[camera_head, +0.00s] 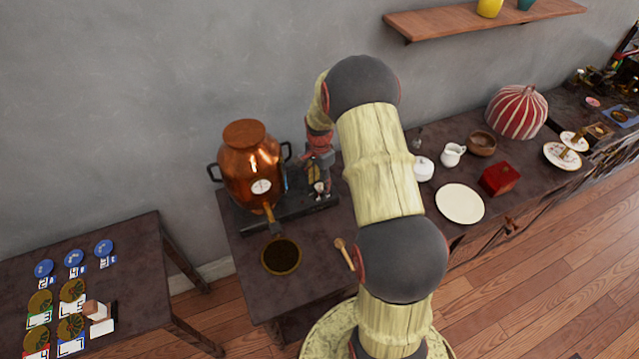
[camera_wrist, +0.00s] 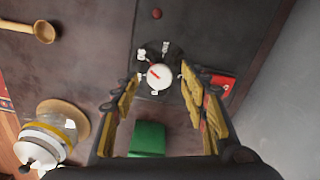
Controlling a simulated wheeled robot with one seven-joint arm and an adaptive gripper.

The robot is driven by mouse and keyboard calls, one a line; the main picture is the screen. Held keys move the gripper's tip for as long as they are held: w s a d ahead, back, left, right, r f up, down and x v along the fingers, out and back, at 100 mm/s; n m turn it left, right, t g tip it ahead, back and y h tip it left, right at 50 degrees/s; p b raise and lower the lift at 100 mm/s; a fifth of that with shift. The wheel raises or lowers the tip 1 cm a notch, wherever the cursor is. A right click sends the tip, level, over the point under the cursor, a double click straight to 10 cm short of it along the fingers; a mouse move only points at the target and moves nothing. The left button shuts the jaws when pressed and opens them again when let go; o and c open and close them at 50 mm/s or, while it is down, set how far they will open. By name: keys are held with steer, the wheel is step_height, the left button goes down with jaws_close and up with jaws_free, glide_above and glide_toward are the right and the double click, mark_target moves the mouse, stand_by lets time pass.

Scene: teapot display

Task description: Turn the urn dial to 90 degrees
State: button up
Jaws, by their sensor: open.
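The copper urn (camera_head: 245,165) stands on a dark base at the left end of the long table, with a small white gauge on its front. In the wrist view, the dial is a white round knob (camera_wrist: 159,76) with a red pointer line on a black disc with white markings (camera_wrist: 173,52). The pointer slants toward the upper left. My gripper (camera_wrist: 160,84) is open, with one yellow-padded finger on each side of the knob; I cannot tell whether they touch it.
A round dark pan (camera_head: 281,256) lies before the urn, and a wooden spoon (camera_head: 344,252) lies right of it. A green block (camera_wrist: 148,138) and a glass jar (camera_wrist: 45,140) are near my fingers. A white plate (camera_head: 460,203) and red box (camera_head: 499,178) stand further right.

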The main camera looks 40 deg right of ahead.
mark_target(319, 186)
step_height(319, 186, up, 11)
steer(key=shift+r, duration=0.2)
stand_by(0.3)
stand_by(0.4)
